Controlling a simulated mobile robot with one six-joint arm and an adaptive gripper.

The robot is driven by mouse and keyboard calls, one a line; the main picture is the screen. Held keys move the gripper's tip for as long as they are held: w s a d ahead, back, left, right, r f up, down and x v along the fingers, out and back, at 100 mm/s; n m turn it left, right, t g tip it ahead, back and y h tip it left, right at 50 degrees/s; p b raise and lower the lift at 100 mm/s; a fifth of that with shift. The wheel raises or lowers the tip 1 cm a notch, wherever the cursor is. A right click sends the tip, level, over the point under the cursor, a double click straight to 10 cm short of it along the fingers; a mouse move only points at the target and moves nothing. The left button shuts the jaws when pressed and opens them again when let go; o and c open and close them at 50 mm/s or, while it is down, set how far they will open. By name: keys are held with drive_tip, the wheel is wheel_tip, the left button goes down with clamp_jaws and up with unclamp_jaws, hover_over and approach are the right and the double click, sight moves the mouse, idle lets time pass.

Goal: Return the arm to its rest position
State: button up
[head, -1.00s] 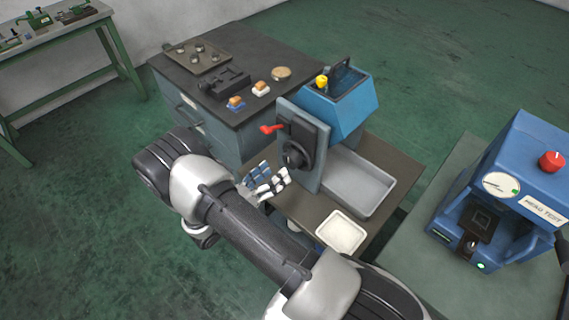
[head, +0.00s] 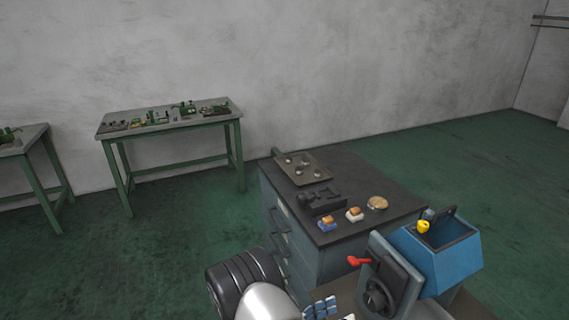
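My arm shows only in part at the bottom of the head view, with a dark joint and a white link. My gripper is not seen in the head view. It is hidden behind the arm or below the picture edge, so I cannot tell how it stands. Beside the arm is a blue machine (head: 436,262) with a red lever (head: 359,261) and a yellow knob (head: 423,226).
A dark-topped cabinet (head: 349,238) stands behind the arm, bearing a tray (head: 318,173), a black fixture (head: 322,201), a round disc (head: 377,203) and small blocks (head: 327,223). A green workbench (head: 172,126) stands against the wall.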

drive_tip(key=s+d+r+m+g+y, duration=0.25)
drive_tip(key=s+r+m+g, duration=0.2)
drive_tip(key=r+m, duration=0.3)
drive_tip(key=s+d+r+m+g+y, duration=0.2)
drive_tip(key=s+r+m+g+y, duration=0.3)
drive_tip(key=r, duration=0.4)
drive_tip(key=s+a+r+m+t+y, duration=0.3)
drive_tip(key=s+r+m+t+y, duration=0.1)
drive_tip(key=s+r+m, duration=0.1)
drive_tip(key=s+a+r+m+t+y, duration=0.3)
drive_tip(key=s+r+m+t+y, duration=0.1)
drive_tip(key=s+m, duration=0.3)
drive_tip(key=shift+a+r+m+y, duration=0.4)
drive_tip(key=shift+r+m+y, duration=0.25)
drive_tip(key=shift+r+m, duration=0.15)
drive_tip(key=shift+s+a+r+m+t, duration=0.15)
drive_tip(key=shift+a+m+t, duration=0.1)
drive_tip(key=shift+m+t, duration=0.1)
